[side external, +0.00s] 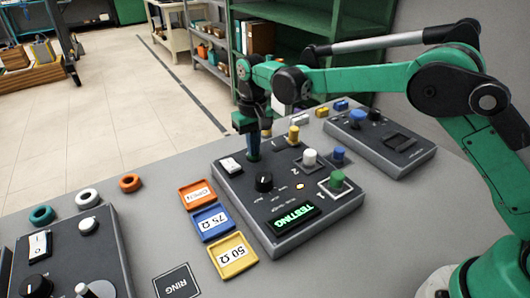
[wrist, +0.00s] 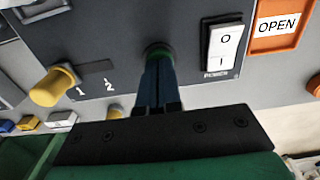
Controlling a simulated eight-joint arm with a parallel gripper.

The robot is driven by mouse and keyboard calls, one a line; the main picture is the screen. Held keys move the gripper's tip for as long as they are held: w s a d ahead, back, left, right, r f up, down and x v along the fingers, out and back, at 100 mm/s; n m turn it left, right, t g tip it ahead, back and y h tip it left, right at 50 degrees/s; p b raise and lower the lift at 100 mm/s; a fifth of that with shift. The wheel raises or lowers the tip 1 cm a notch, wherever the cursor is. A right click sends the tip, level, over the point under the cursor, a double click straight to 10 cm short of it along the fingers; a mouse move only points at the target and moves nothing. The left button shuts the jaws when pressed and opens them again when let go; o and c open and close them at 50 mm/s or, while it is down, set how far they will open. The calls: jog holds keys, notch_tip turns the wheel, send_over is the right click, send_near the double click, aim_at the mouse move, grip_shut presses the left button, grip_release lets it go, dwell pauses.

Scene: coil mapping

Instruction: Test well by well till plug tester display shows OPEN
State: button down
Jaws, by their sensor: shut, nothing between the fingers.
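The plug tester (side external: 318,222) is a dark box in the middle of the table. Its display (side external: 293,215) glows green and reads TESTING. A small amber light (side external: 300,186) is lit. A green plug (side external: 337,179) stands in a white square outline near the display. A white knob (side external: 309,157) and a yellow knob (side external: 293,134) stand farther back; the yellow one shows beside marks 1 and 2 in the wrist view (wrist: 52,87). My gripper (side external: 253,156) is shut and empty, pointing down beside the power switch (side external: 231,165). In the wrist view its fingertips are over a round green part (wrist: 157,52); contact is unclear.
Orange OPEN (side external: 198,207), blue 75 Ω (side external: 199,231) and yellow 50 Ω (side external: 222,272) trays lie left of the tester. Other control boxes stand at left (side external: 75,233) and right (side external: 381,157). Small coloured plugs lie behind the tester. Teal, white and orange rings lie left.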

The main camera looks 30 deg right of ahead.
jog(key=shift+r, duration=3.05)
jog(key=shift+r, duration=0.1)
jog(key=s+d+r+t, duration=0.3)
jog(key=s, duration=0.4)
jog(key=s+d+r+t, duration=0.2)
jog(key=s+d+r, duration=0.15)
jog(key=s, duration=0.25)
jog(key=s+d+f+t, duration=0.1)
jog(key=s+f+t, duration=0.1)
jog(key=s+f, duration=0.2)
jog(key=shift+s+d+f, duration=0.15)
jog(key=shift+s+d, duration=0.2)
jog(key=shift+s, duration=0.65)
